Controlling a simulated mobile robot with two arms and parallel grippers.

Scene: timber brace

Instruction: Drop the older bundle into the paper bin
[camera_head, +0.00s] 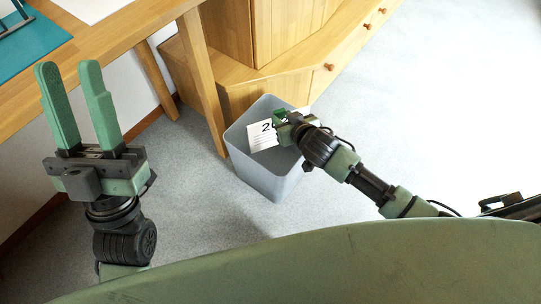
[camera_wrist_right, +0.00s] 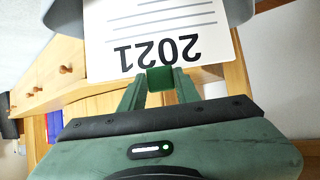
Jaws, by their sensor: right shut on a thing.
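A white bundle (camera_head: 262,136) with a green clip is held at the mouth of the grey paper bin (camera_head: 240,160). The bin also shows at the top of the right wrist view (camera_wrist_right: 65,14). My left gripper (camera_head: 75,105) is open and empty, fingers pointing up, at the far left.
A wooden desk (camera_head: 95,50) with a teal mat (camera_head: 25,45) stands at the upper left, one leg close to the bin. A wooden cabinet (camera_head: 290,65) with round knobs stands behind the bin. The grey carpet (camera_head: 420,120) is clear on the right.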

